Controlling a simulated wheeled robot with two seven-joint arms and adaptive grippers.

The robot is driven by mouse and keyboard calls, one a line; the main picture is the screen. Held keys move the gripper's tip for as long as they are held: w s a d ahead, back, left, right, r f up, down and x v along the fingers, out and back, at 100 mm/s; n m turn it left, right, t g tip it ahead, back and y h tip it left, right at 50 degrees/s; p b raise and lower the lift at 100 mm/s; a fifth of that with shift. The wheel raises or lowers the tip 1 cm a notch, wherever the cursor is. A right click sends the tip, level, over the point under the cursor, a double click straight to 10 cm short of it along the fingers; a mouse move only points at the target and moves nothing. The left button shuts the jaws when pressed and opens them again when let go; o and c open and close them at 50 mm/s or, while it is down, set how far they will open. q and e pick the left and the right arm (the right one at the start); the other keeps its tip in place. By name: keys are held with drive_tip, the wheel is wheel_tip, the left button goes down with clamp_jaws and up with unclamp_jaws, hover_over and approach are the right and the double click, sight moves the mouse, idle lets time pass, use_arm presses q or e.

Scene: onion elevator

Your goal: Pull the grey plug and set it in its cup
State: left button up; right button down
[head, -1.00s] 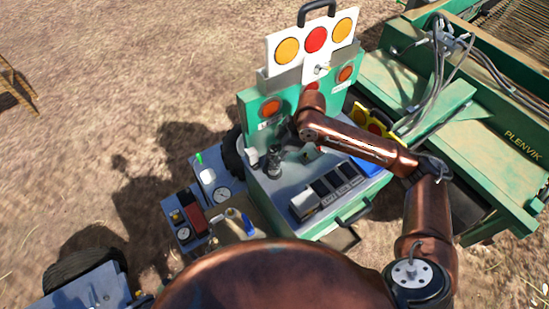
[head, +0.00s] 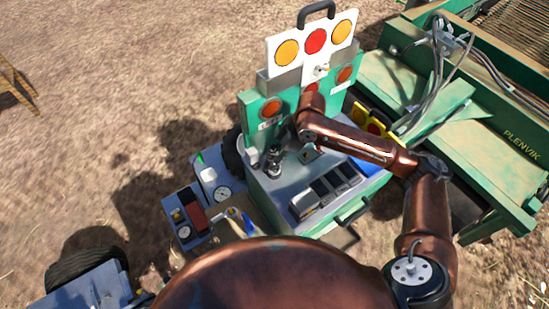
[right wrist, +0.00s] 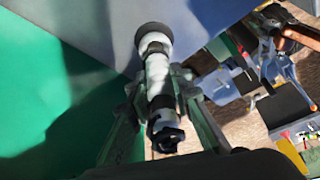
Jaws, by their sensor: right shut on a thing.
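A dark and grey plug-like cylinder (head: 274,162) stands upright over the left part of the grey deck of the green box. In the right wrist view the grey plug (right wrist: 158,75) has a wide black ring at its far end and a dark near end. My right gripper (right wrist: 160,90) has its fingers closed on both sides of the plug. In the head view my arm hides part of this area. A row of dark square pockets (head: 320,188) with small labels sits along the deck's front edge. I cannot tell which is its cup. My left gripper is not in view.
A green upright panel (head: 255,112) with orange lamps rises behind the deck. A white board (head: 318,40) with yellow and red discs stands above it. A green machine (head: 480,145) stands at the right. A gauge unit (head: 185,215) is at the lower left. Open ground lies left.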

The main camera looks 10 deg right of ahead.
sight(274, 150)
drive_tip(key=shift+f, duration=0.75)
drive_tip(key=c, duration=1.7)
unclamp_jaws()
drive_tip(key=shift+o, duration=0.4)
drive_tip(key=o, duration=0.4)
drive_tip(key=shift+c, duration=0.2)
wheel_tip(274, 150, up, 7)
drive_tip(key=p, duration=0.8)
